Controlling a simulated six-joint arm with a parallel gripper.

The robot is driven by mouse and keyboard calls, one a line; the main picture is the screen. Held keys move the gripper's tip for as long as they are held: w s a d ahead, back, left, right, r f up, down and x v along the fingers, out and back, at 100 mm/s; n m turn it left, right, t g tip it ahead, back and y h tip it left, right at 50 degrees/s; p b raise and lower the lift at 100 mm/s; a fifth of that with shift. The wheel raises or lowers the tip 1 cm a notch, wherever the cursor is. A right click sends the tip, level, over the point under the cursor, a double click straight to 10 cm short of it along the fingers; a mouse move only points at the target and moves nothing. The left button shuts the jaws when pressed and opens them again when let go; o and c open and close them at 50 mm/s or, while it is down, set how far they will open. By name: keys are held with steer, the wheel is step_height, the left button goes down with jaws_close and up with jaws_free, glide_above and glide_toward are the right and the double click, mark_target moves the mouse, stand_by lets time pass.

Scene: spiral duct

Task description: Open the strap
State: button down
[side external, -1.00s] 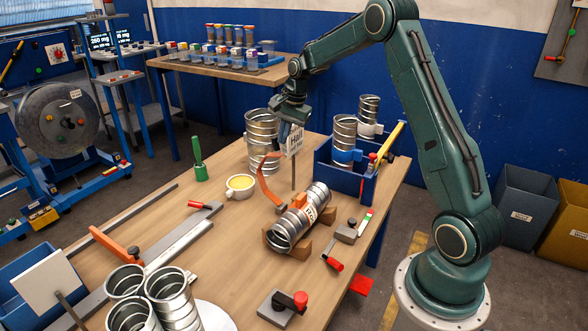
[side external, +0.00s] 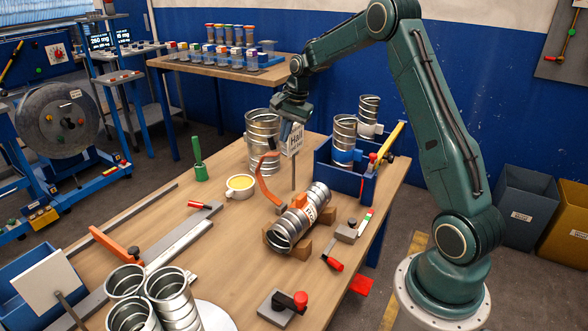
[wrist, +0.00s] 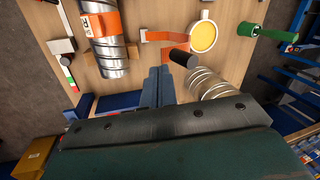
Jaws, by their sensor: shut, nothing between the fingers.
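The orange strap (side external: 266,182) stands up from the left side of the spiral duct (side external: 290,231) and curves upward, its upper end free. An orange band part (side external: 296,216) lies across the duct, which rests on wooden blocks. In the wrist view the strap (wrist: 155,37) extends to the right of the duct (wrist: 112,58), apart from the orange part (wrist: 106,22) on it. My gripper (side external: 286,134) is above and behind the strap, close to its upper end in the picture. In the wrist view its fingers (wrist: 158,76) are together and empty. I cannot tell whether they touch the strap.
A blue bin (side external: 340,178) holding ducts is to the right. A yellow-filled cup (side external: 240,187) is left of the strap. The table front has clamps and loose ducts (side external: 168,295).

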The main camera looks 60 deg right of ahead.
steer(key=v, duration=1.1)
steer(key=shift+s+d, duration=0.2)
steer(key=shift+s, duration=0.05)
steer(key=s+a+r+n+t, duration=0.1)
steer(key=s+a+r+n, duration=0.4)
steer(key=a, duration=0.4)
steer(key=s+a+r+n, duration=0.3)
steer(key=s+a, duration=0.5)
steer(key=a, duration=0.1)
steer(key=s+a+f+n+t, duration=0.1)
steer(key=s+a+f+n, duration=0.1)
steer(key=s, duration=0.6)
steer(key=s+a+f+n+t, duration=0.1)
steer(key=s+a+f+n, duration=0.2)
steer(key=s+a+n, duration=0.2)
steer(key=s, duration=0.2)
steer(key=shift+s+n+h, duration=0.35)
steer(key=shift+n+h, duration=0.05)
